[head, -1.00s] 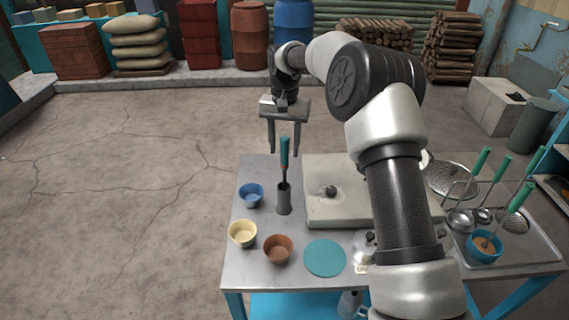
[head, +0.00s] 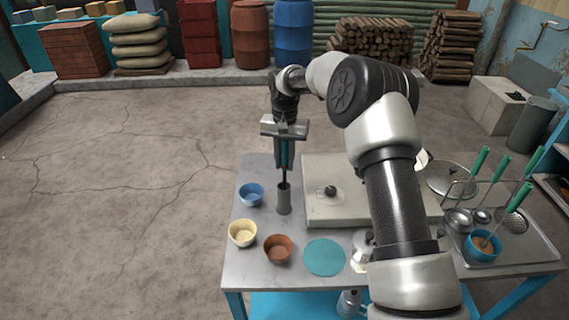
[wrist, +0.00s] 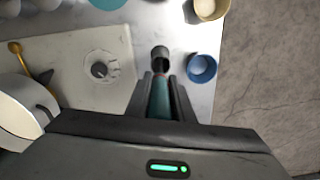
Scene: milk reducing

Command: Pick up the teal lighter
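The teal lighter (head: 285,153) stands upright, its dark thin shaft reaching down into a grey cylindrical holder (head: 284,202) on the metal table (head: 262,172). My gripper (head: 285,160) points down over it, with its fingers drawn in on both sides of the teal handle. In the wrist view the teal handle (wrist: 160,98) lies between the two dark fingers (wrist: 161,88), which appear to press against it. The holder's dark mouth (wrist: 160,53) is just beyond the fingers.
A blue bowl (head: 251,194) stands close left of the holder, and a stove with a knob (head: 330,191) close right. A yellow bowl (head: 242,233), brown bowl (head: 278,248) and teal disc (head: 324,257) lie nearer.

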